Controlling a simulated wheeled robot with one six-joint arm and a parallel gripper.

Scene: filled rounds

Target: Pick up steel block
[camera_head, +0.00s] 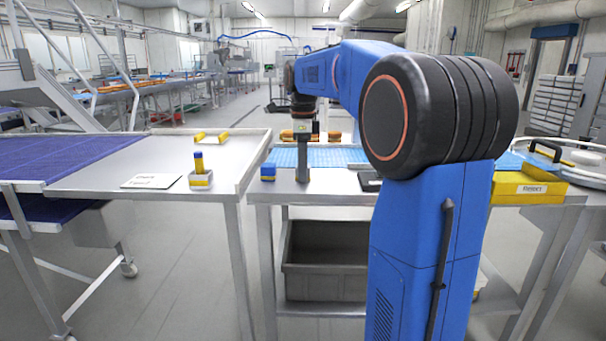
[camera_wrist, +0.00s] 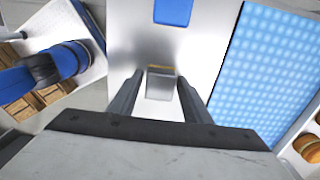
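The steel block (camera_wrist: 161,83) is a small silvery piece on the metal table in the wrist view. It lies between the two fingertips of my gripper (camera_wrist: 158,80), with a visible gap on the left and a narrower one on the right. My gripper is open, its dark grey fingers pointing down around the block. In the head view my gripper (camera_head: 303,170) reaches down to the table near its left edge. I cannot make out the steel block separately from the fingers there.
A blue block (camera_head: 268,172) stands left of my gripper; a blue block (camera_wrist: 173,11) also shows ahead in the wrist view. A light-blue mat (camera_wrist: 270,75) lies close on the right. A grey bin (camera_head: 325,270) sits below. Buns (camera_wrist: 308,147) lie beyond the mat.

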